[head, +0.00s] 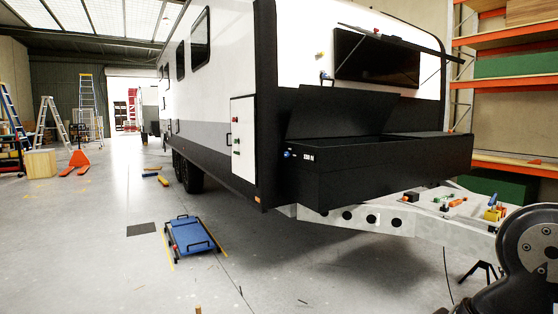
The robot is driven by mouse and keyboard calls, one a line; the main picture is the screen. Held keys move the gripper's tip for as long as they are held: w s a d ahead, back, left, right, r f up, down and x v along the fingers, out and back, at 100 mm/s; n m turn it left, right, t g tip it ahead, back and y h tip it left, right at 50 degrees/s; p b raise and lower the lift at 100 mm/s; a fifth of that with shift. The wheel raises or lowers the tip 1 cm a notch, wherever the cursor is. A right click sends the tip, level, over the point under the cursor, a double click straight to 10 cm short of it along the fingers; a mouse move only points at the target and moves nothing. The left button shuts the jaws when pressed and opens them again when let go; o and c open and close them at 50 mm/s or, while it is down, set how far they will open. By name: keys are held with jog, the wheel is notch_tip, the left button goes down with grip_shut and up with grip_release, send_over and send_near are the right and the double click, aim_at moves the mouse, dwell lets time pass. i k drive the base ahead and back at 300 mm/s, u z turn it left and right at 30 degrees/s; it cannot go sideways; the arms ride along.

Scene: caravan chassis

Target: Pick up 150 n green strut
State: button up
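No green strut can be told for certain at this size. Small coloured parts lie on the pale drawbar deck (425,214) at the right, among them a small green part (438,200) and an orange part (457,202). A black front box (370,165) on the caravan has its lid raised. A blue knob (287,154) sits at its left end beside a white label (308,157), which ends in "N"; its number is hard to read. My gripper is not in view; only a dark link of my arm shows at the lower right.
The white caravan (225,75) fills the middle. A blue wheeled creeper (192,236) lies on the floor at left, with open concrete around it. A dark stand (480,269) stands under the drawbar. Orange shelving (507,85) is at right; ladders (50,118) are far left.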

aim_at(441, 199)
jog(key=k, duration=0.55)
jog(key=z, duration=0.7)
jog(key=i, duration=0.55)
jog(key=z, duration=1.3)
jog(key=i, duration=1.05)
jog(key=z, duration=0.4)
jog(key=i, duration=1.7)
jog(key=u, duration=0.85)
jog(key=i, duration=1)
jog(key=u, duration=1.3)
jog(key=i, duration=0.35)
jog(key=u, duration=0.25)
